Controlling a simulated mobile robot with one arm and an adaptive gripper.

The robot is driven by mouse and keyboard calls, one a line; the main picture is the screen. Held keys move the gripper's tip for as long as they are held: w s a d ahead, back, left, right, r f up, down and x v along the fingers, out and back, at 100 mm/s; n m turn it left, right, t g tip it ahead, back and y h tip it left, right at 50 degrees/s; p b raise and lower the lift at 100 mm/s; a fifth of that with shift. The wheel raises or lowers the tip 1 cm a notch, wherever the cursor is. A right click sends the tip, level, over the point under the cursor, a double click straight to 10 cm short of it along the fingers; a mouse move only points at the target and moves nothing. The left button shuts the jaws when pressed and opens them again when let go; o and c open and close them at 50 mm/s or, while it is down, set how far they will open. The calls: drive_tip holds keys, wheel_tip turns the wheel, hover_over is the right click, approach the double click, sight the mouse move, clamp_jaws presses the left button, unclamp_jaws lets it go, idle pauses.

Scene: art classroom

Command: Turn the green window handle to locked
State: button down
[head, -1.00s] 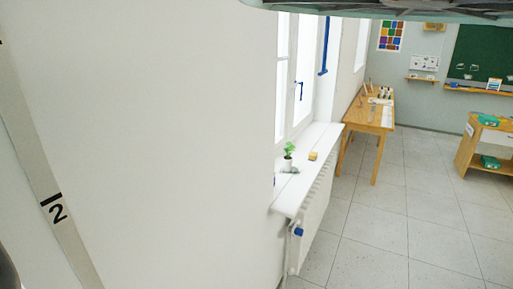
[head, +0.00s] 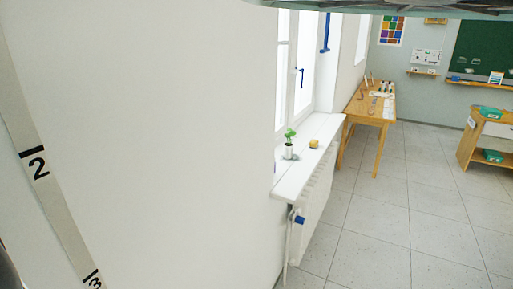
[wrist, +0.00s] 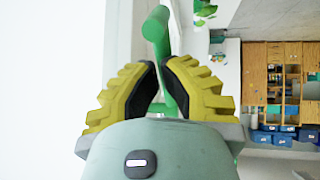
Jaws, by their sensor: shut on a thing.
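The green window handle (wrist: 157,28) is at the top centre of the wrist view. Its bar runs down from a rounded end and passes between the fingers. My gripper (wrist: 158,68) has yellow ribbed fingers with black pads and is shut on this handle. The pads and the gripper body hide part of the bar. The green handle and the fingers do not show in the head view. Blue window handles show there instead, a small one (head: 300,72) on the nearer window and a long one (head: 325,32) farther along.
A white windowsill (head: 290,185) holds a potted plant (head: 289,140) and a yellow block (head: 314,144). A radiator (head: 312,208) stands below it. A wooden table (head: 362,112) is beyond. The tiled floor (head: 400,215) right of the sill is open.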

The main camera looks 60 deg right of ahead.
drive_tip(key=shift+w+a+f+y+b, duration=0.15)
drive_tip(key=shift+f+y+b, duration=0.4)
drive_tip(key=shift+b, duration=1.45)
drive_tip(key=shift+s+a+f+y+b, duration=0.1)
drive_tip(key=shift+f+y+b, duration=0.4)
drive_tip(key=shift+b, duration=1.5)
drive_tip(key=shift+s+a+f+m+y+b, duration=0.2)
drive_tip(key=shift+a+y+b, duration=0.55)
drive_tip(key=shift+b, duration=1.8)
drive_tip(key=shift+w+a+f+m+y+b, duration=0.15)
drive_tip(key=shift+a+f+y+b, duration=0.3)
drive_tip(key=shift+y+b, duration=1.4)
drive_tip(key=shift+s+a+f+m+y+b, duration=0.2)
drive_tip(key=shift+a+b, duration=0.45)
drive_tip(key=shift+b, duration=2.6)
